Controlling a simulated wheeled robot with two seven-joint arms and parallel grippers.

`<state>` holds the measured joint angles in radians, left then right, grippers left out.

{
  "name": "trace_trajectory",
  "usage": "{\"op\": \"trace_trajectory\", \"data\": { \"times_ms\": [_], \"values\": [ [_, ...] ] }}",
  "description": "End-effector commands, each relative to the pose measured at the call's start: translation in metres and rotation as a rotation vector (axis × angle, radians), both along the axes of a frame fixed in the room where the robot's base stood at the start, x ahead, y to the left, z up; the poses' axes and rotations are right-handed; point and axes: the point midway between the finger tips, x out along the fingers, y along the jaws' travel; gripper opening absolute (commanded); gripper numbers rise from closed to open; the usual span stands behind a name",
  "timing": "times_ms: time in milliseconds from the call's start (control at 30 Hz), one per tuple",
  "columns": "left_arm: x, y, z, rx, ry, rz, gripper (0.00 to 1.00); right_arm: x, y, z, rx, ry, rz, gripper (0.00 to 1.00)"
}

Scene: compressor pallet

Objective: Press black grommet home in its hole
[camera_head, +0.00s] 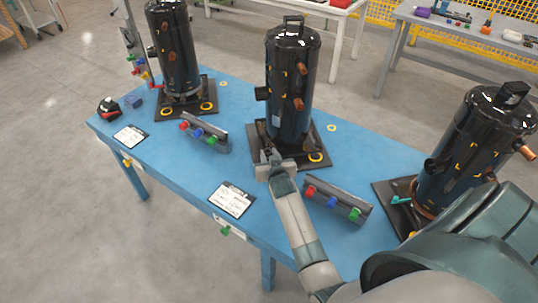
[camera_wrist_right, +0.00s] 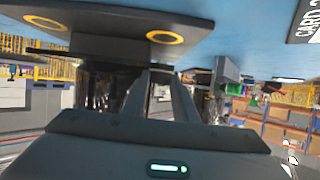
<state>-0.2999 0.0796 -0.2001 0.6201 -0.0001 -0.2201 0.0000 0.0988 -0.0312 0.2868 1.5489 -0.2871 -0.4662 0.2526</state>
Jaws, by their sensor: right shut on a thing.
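The middle black compressor (camera_head: 291,85) stands upright on its dark base plate (camera_head: 321,138) on the blue table. My right gripper (camera_head: 268,163) is at the near left corner of this plate. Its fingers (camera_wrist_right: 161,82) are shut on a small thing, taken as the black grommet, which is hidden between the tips. In the wrist view the picture is inverted, and the dark plate (camera_wrist_right: 105,20) shows at the top with two yellow rings. The hole under the fingertips cannot be made out. My left gripper is not in view.
Similar compressors stand at the left (camera_head: 172,50) and right (camera_head: 465,150). A white card (camera_head: 232,199) lies in front. A loose yellow ring (camera_head: 331,128) lies behind the plate.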

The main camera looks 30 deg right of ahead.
Motion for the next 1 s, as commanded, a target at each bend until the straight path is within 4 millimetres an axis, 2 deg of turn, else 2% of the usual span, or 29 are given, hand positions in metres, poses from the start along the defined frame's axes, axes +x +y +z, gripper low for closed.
{"op": "trace_trajectory", "data": {
  "times_ms": [400,433,500,1000],
  "values": [
    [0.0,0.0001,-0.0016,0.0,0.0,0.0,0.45,-0.0012,0.0008,-0.0053,0.003,0.006,0.0,0.05],
    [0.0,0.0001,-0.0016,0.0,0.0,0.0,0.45,-0.0014,0.0008,-0.0055,0.003,0.006,0.0,0.33],
    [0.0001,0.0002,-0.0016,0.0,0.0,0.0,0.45,-0.0015,0.0006,-0.0058,0.003,0.008,-0.001,0.48],
    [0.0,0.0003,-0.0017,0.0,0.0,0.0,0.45,-0.0025,-0.0009,-0.007,0.003,0.01,-0.003,0.48]
  ]
}}
